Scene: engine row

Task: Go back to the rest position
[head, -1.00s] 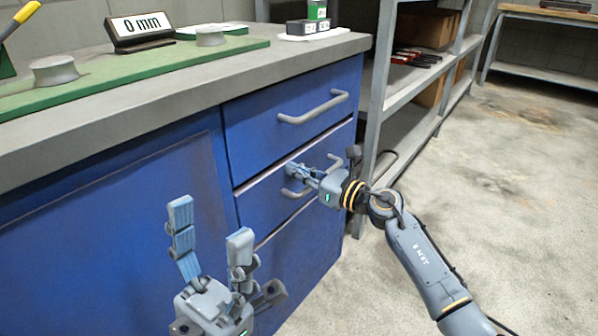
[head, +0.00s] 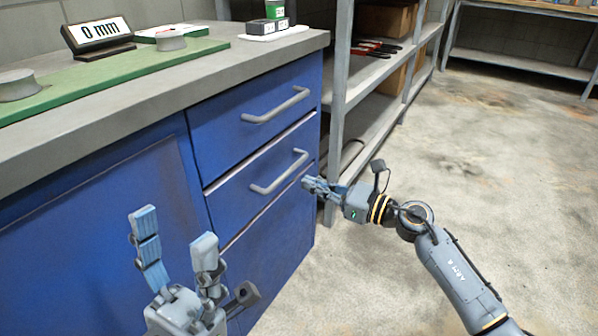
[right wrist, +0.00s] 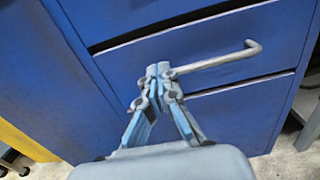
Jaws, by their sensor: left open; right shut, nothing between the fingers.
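My left gripper (head: 176,252) is open and empty at the lower left of the head view, in front of the blue cabinet (head: 100,235). My right gripper (head: 308,184) is shut with nothing in it, just right of the middle drawer in the head view. In the right wrist view its closed fingertips (right wrist: 158,70) overlap the left end of the drawer handle (right wrist: 215,60) in the picture. In the head view the fingers are clear of that handle (head: 279,172).
The upper drawer has its own grey handle (head: 275,105). The worktop (head: 200,75) carries a green mat (head: 110,72) and a "0 mm" display (head: 97,34). Grey metal shelving (head: 338,110) stands behind my right gripper. The concrete floor (head: 480,170) at right is open.

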